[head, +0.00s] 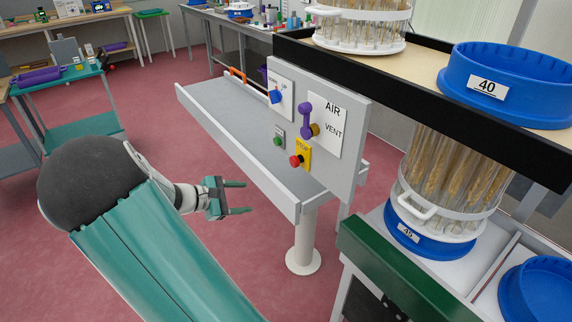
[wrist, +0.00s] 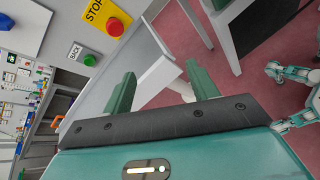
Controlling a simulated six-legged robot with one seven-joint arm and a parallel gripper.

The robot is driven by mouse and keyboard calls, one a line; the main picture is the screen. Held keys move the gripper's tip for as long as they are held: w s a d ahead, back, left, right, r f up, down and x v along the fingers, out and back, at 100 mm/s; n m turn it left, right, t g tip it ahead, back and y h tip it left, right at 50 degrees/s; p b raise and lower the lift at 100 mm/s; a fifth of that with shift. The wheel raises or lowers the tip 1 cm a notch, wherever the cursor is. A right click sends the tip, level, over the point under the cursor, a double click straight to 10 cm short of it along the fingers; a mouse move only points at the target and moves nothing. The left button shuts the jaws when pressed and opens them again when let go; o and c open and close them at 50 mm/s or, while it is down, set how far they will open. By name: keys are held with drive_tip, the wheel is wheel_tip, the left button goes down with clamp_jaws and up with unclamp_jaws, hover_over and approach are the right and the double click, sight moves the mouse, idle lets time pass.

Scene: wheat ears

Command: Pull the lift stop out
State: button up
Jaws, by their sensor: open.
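The lift stop is a red mushroom button (head: 295,161) on a yellow plate marked STOP (head: 304,152), low on the grey control panel (head: 350,165). The red button also shows at the top of the wrist view (wrist: 115,27), with its yellow plate (wrist: 97,13). My gripper (head: 238,197) is open and empty, left of the panel and lower than the button in the head view. Its two green fingers (wrist: 158,90) point toward the panel side, apart from the button. Nothing is between the fingers except background.
A green button (head: 278,140), a blue knob (head: 276,97) and a purple AIR/VENT lever (head: 305,115) share the panel. Blue-based wheat containers (head: 430,230) stand right.

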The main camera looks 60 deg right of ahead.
sight(292, 162)
drive_tip(key=s+d+n+h, duration=0.1)
drive_tip(key=d, duration=0.5)
drive_tip(key=s+d+n+g+h, duration=0.1)
drive_tip(key=s+d+h, duration=0.1)
drive_tip(key=d, duration=0.5)
drive_tip(key=s+d+n+h, duration=0.2)
drive_tip(key=d, duration=0.5)
drive_tip(key=shift+s+f, duration=0.1)
drive_tip(key=shift+f, duration=0.15)
drive_tip(key=shift+c, duration=0.5)
